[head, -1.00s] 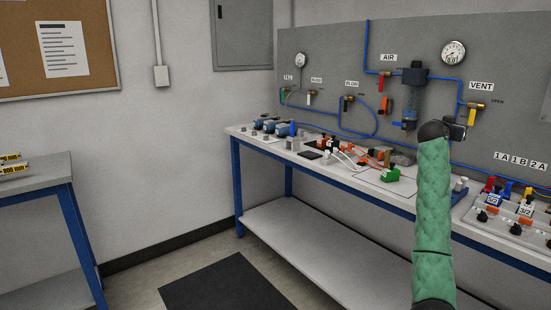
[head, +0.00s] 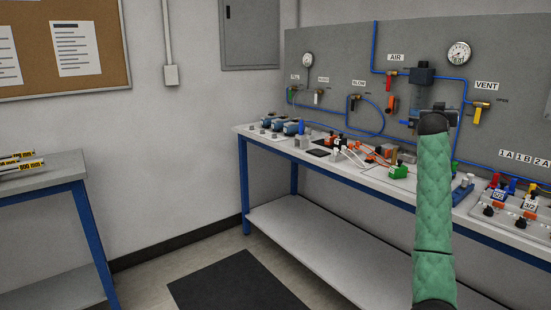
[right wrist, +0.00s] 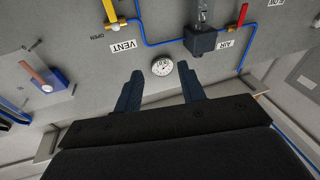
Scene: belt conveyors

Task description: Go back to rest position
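My right arm, in a green sleeve (head: 433,200), reaches up in the head view with its dark gripper (head: 430,116) in front of the grey panel (head: 340,60). The right wrist view shows the two blue fingers of this gripper (right wrist: 158,82) spread wide with nothing between them. They point at the panel, with the round gauge (right wrist: 162,66) seen between their tips. I see no contact with the panel. My left arm and left gripper are out of view.
Yellow VENT (head: 477,115) and red AIR (head: 388,83) handles hang on the panel. Another table (head: 60,182) stands left. Floor between is clear, with a dark mat (head: 238,285).

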